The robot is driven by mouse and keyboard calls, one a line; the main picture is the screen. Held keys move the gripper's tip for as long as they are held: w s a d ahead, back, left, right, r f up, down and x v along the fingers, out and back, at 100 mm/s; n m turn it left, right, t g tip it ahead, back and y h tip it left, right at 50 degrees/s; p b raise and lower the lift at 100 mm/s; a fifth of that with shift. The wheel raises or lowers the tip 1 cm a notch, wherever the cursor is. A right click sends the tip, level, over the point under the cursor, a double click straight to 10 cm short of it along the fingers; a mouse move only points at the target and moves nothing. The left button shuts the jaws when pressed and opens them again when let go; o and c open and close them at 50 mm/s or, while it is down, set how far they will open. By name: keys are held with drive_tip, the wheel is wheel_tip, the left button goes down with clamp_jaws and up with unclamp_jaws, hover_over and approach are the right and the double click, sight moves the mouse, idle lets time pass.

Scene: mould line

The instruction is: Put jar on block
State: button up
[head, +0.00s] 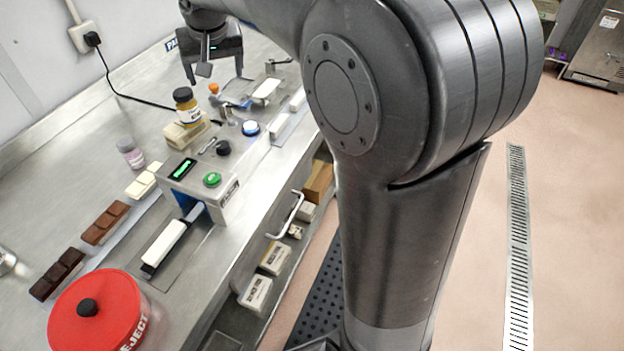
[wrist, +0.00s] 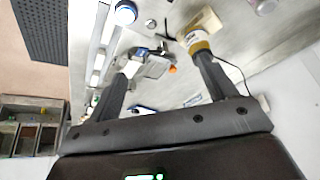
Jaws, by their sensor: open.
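An amber jar (head: 186,106) with a dark lid and pale label stands upright on a cream block (head: 189,135) on the steel bench. In the wrist view the jar (wrist: 197,42) shows beyond the tip of one finger, with the block (wrist: 208,22) under it. A smaller pinkish jar (head: 131,154) stands on the bench to the left of the block. My gripper (head: 213,74) is open and empty above the bench, behind the amber jar in the head view. Its spread fingers also show in the wrist view (wrist: 167,58), with nothing between them.
A control box (head: 202,182) with a green button and a blue-lit button (head: 250,128) stand near the block. Chocolate bars (head: 105,222) and a red REJECT tub (head: 98,313) lie to the front left. A black cable (head: 120,92) runs along the back.

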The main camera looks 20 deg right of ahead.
drive_tip(key=s+d+f, duration=0.2)
drive_tip(key=s+d, duration=0.1)
drive_tip(key=s, duration=0.7)
drive_tip(key=s+d+f, duration=0.2)
drive_tip(key=s+d, duration=0.1)
drive_tip(key=s, duration=0.7)
drive_tip(key=s+d+f, duration=0.3)
drive_tip(key=s, duration=0.7)
drive_tip(key=shift+s+d+t, duration=0.15)
drive_tip(key=shift+d+t, duration=0.05)
drive_tip(key=shift+t, duration=0.2)
drive_tip(key=shift+o, duration=0.4)
drive_tip(key=shift+r, duration=0.1)
